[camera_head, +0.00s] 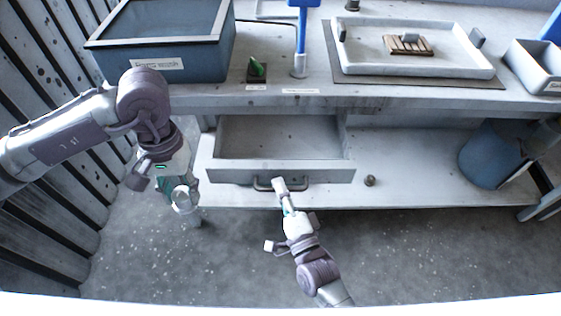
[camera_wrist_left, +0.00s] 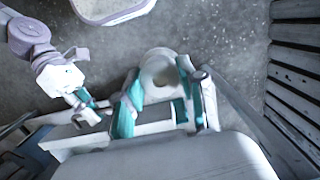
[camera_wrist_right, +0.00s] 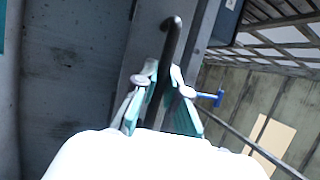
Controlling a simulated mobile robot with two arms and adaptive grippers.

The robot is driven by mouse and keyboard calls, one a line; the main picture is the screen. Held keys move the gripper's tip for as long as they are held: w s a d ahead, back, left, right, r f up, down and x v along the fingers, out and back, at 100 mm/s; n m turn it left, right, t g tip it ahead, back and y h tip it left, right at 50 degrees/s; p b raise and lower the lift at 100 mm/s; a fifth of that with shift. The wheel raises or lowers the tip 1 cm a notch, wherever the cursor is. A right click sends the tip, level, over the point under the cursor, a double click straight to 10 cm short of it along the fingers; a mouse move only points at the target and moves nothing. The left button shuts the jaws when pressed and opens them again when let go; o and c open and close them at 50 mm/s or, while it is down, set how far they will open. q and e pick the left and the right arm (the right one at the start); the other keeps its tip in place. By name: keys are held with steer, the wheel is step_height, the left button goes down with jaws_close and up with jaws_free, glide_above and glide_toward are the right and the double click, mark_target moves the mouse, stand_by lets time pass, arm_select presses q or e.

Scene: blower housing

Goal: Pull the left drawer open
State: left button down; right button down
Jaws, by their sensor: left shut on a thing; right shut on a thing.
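The left drawer (camera_head: 282,174) is pulled out under the worktop in the head view, and its inside looks empty. A bar handle (camera_head: 262,184) is on its front. My right gripper (camera_head: 284,190) is at the handle's right part. In the right wrist view its teal fingers are shut on the dark handle bar (camera_wrist_right: 170,45). My left gripper (camera_head: 178,188) hangs left of the drawer, pointing down. It is shut on a pale, round, ring-like part (camera_wrist_left: 158,72), partly hidden by the fingers.
On the worktop (camera_head: 300,100) are a grey bin (camera_head: 165,60), a green piece on a small block (camera_head: 256,68), a blue post (camera_head: 301,30) and a white tray (camera_head: 410,65). A small round part (camera_head: 370,181) lies on the lower shelf. A slatted wall (camera_head: 40,230) stands left.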

arm_select(q)
steer(key=shift+r, duration=0.25)
arm_select(e)
steer(key=shift+s, duration=0.85)
steer(key=c, duration=1.2)
jaws_free()
steer(key=v, duration=1.2)
steer(key=shift+f, duration=0.1)
